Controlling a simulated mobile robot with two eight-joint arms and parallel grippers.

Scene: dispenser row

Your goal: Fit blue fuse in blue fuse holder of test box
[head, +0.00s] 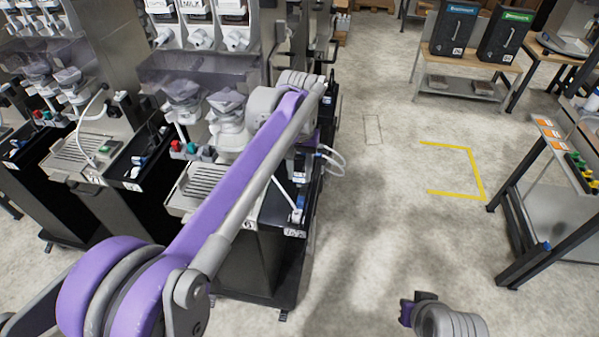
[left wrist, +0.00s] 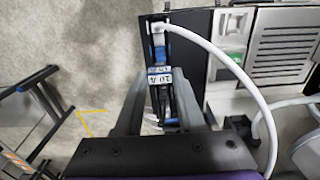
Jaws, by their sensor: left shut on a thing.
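My left gripper (left wrist: 160,100) is shut on a dark and blue piece with a white "20 A" label, which I take to be the blue fuse (left wrist: 160,78). In the head view the fuse (head: 300,165) is small, above the right end of the black test box (head: 270,212). In the left wrist view the test box (left wrist: 180,22) lies beyond the fuse, with a blue and white part (left wrist: 158,32) on it, apparently the blue holder. Whether the fuse touches the holder cannot be told. My right arm's end (head: 425,312) shows at the bottom; its fingers are unclear.
A white cable (left wrist: 225,62) arcs from the blue and white part past my left gripper. Dispenser machines (head: 200,110) with drip trays stand to the left. A workbench (head: 560,190) stands at the right. The floor between is clear, with a yellow marking (head: 470,170).

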